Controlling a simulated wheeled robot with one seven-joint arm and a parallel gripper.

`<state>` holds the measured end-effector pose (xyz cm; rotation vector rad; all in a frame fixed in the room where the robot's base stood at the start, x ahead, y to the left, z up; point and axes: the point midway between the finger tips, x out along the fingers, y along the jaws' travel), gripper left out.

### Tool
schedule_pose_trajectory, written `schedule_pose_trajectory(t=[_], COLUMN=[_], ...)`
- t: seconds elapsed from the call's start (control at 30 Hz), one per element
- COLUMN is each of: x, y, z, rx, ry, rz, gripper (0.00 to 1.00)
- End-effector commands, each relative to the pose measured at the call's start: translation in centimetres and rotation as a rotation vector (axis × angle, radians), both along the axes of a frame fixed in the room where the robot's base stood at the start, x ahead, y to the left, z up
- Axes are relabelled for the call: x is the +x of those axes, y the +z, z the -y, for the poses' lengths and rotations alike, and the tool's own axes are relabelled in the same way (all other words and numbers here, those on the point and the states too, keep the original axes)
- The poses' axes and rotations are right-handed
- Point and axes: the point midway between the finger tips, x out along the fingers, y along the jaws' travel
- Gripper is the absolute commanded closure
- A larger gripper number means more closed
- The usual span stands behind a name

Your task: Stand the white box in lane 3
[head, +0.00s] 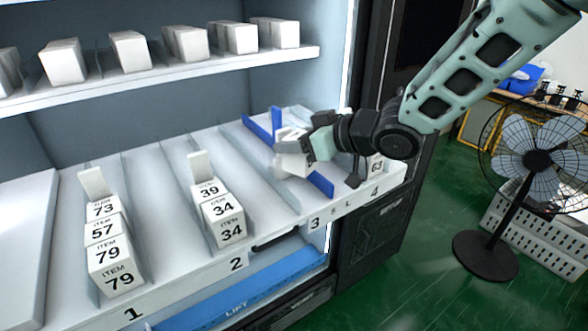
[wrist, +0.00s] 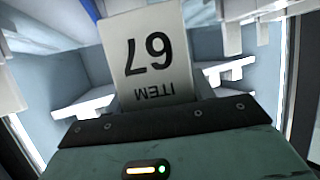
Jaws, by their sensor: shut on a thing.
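The white box (head: 291,164) is in my gripper (head: 308,147), over the shelf beside the blue strip, around lane 3. Its printed face reads "ITEM 67" upside down in the wrist view (wrist: 155,55). My gripper is shut on it, and my wrist hides part of the box. I cannot tell whether the box touches the shelf floor. The lane 3 label (head: 314,223) is on the front edge of the shelf. The visible front part of lane 3 (head: 265,190) is bare. The blue strip (head: 320,184) runs along the lane's right side, partly behind my gripper.
Lane 2 holds white boxes (head: 223,220) and lane 1 holds a row of several (head: 115,268). A box marked 63 (head: 376,166) stands in lane 4, close to my wrist. An upper shelf (head: 180,74) with white boxes is above. A fan (head: 535,160) stands at right.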

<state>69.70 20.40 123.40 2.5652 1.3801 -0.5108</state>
Motion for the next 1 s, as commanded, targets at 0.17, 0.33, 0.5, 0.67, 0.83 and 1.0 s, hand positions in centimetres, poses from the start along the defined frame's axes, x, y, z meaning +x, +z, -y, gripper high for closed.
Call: schedule_pose_trajectory(t=[0.17, 0.33, 0.5, 0.67, 0.83, 1.0], x=[0.0, 0.0, 0.0, 0.0, 0.0, 0.0], y=[-2.6, -4.0, -6.3, -7.1, -7.0, -7.4], z=[0.0, 0.0, 0.0, 0.0, 0.0, 0.0], rx=[-0.001, -0.003, -0.001, 0.000, 0.001, 0.000], ry=[0.001, 0.000, 0.001, -0.001, -0.001, -0.001], rz=[-0.002, -0.002, -0.002, 0.002, 0.003, 0.002], gripper=[0.71, 0.71, 0.71, 0.71, 0.71, 0.42])
